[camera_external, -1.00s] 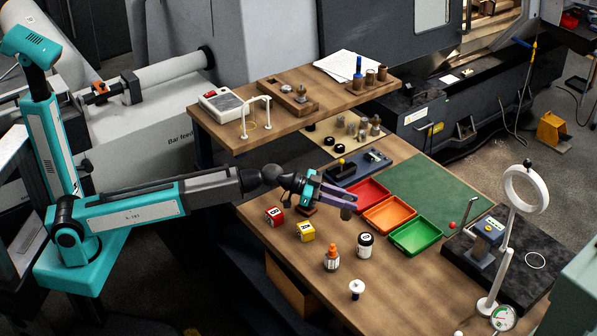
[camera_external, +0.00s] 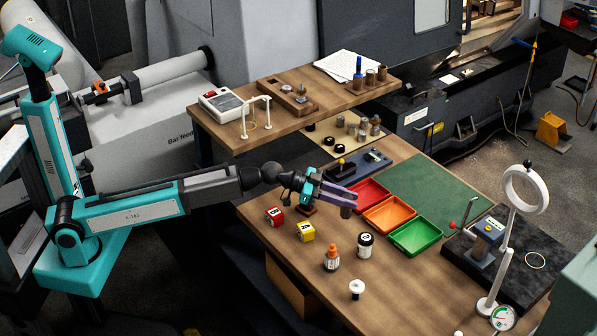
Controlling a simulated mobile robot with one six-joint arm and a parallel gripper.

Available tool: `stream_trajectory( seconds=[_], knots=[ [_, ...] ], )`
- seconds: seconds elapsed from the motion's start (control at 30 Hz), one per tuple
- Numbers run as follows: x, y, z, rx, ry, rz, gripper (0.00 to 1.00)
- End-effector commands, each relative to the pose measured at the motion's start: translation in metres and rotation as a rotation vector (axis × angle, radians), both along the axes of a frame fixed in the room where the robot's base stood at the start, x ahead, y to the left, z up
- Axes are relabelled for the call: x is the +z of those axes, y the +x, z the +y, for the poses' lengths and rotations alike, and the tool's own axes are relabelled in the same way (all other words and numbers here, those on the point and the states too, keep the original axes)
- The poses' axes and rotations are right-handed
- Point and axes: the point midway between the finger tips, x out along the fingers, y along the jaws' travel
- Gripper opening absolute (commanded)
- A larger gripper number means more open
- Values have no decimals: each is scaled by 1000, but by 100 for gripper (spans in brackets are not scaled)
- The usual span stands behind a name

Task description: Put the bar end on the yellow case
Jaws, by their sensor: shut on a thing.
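My gripper (camera_external: 348,200) is shut on a small grey-brown cylinder, the bar end (camera_external: 346,212), at its fingertips. The bar end hangs over the wooden bench, just left of the red tray. The yellow case (camera_external: 305,232) is a small box with a dark-marked white label, standing on the bench to the lower left of the bar end. A similar red case (camera_external: 274,216) stands to its left. The bar end and the yellow case are apart.
An orange-capped bottle (camera_external: 331,258), a dark jar with a white lid (camera_external: 365,246) and a white knob-like piece (camera_external: 357,289) stand nearby. Red (camera_external: 357,191), orange (camera_external: 389,214) and green (camera_external: 414,237) trays lie to the right. The bench's front left is clear.

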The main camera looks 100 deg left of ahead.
Motion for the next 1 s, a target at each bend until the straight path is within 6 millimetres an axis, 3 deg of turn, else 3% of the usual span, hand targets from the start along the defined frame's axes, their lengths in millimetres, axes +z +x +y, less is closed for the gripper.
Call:
stream_trajectory(
  seconds=[0.17,0.37,0.63,1.0],
  knots=[
    [-9,-6,-10,-33,-2,-1,0],
    [-20,-28,-36,-104,-2,-3,0],
    [-14,-73,-64,-198,-1,-5,0],
    [-1,-133,-78,-277,1,-5,0]
  ],
)
